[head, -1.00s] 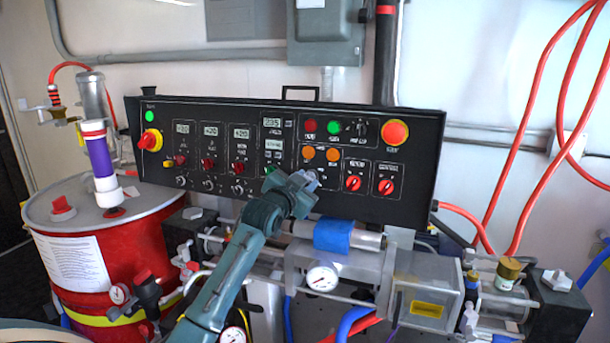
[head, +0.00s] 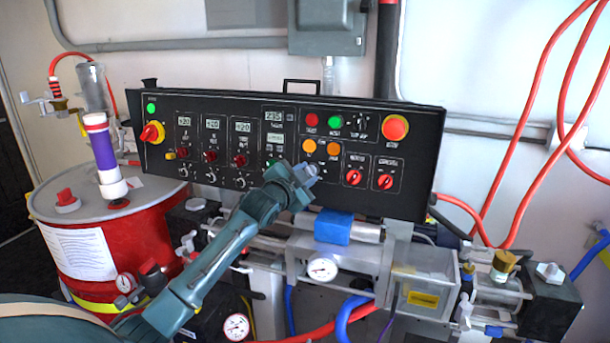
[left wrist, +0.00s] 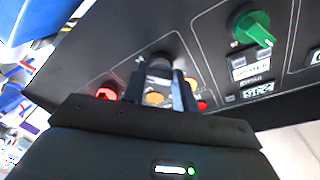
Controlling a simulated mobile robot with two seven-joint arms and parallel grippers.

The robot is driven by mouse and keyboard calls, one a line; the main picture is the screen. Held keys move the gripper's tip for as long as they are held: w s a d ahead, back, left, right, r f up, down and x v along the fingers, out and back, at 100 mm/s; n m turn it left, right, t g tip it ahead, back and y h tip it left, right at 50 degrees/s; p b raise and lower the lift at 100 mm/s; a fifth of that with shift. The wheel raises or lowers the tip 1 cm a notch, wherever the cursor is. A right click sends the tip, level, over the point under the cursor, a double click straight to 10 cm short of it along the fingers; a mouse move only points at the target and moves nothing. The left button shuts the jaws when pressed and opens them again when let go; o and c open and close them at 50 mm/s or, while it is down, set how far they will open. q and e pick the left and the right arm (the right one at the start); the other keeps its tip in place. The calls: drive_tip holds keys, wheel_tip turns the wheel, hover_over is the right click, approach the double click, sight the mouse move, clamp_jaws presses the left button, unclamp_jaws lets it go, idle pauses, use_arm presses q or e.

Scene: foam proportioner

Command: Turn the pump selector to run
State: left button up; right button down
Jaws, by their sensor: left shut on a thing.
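The black control panel (head: 225,115) faces me. My left gripper (head: 307,172) is at its lower middle, just below two orange lamps. The gripper covers what is at its fingertips in the head view. In the left wrist view, a dark round knob (left wrist: 160,63) sits between the two fingers of my left gripper (left wrist: 163,75), and they are shut on it. I take this knob for the pump selector, but its label and pointer are hidden or unreadable. My right gripper is not in view.
A green knob (left wrist: 254,27) is close to the gripper on the panel. Two red knobs (head: 353,177) (head: 385,181) and a red mushroom button (head: 395,128) are to its right. A red drum (head: 130,240) stands left, and pump pipework with a gauge (head: 322,269) lies below.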

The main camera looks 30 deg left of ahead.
use_arm(q)
drive_tip(key=o, duration=1)
drive_tip(key=s, duration=0.4)
drive_tip(key=s+d+b, duration=0.1)
drive_tip(key=s, duration=0.3)
drive_tip(key=s+b, duration=0.1)
drive_tip(key=s, duration=0.4)
drive_tip(key=shift+d+r, duration=0.2)
drive_tip(key=shift+r, duration=0.2)
drive_tip(key=s+d+f+g+h, duration=0.1)
drive_tip(key=s+d+f, duration=0.15)
drive_tip(key=f, duration=0.35)
drive_tip(key=s+d+f+n+g+h, duration=0.1)
drive_tip(key=d+f, duration=0.3)
drive_tip(key=f, duration=0.3)
drive_tip(key=s+d+f+g+h, duration=0.1)
drive_tip(key=s+d+f, duration=0.15)
drive_tip(key=f, duration=0.35)
drive_tip(key=s+d+f+n+g, duration=0.1)
drive_tip(key=s+d+f, duration=0.4)
drive_tip(key=s+d+f+n+g+h, duration=0.1)
drive_tip(key=s+d+f, duration=0.4)
drive_tip(key=s+d+f+n+g+h, duration=0.1)
drive_tip(key=s+d+f, duration=0.4)
drive_tip(key=s+d, duration=0.1)
drive_tip(key=shift+s+n+g, duration=0.1)
drive_tip(key=shift+n+g, duration=0.3)
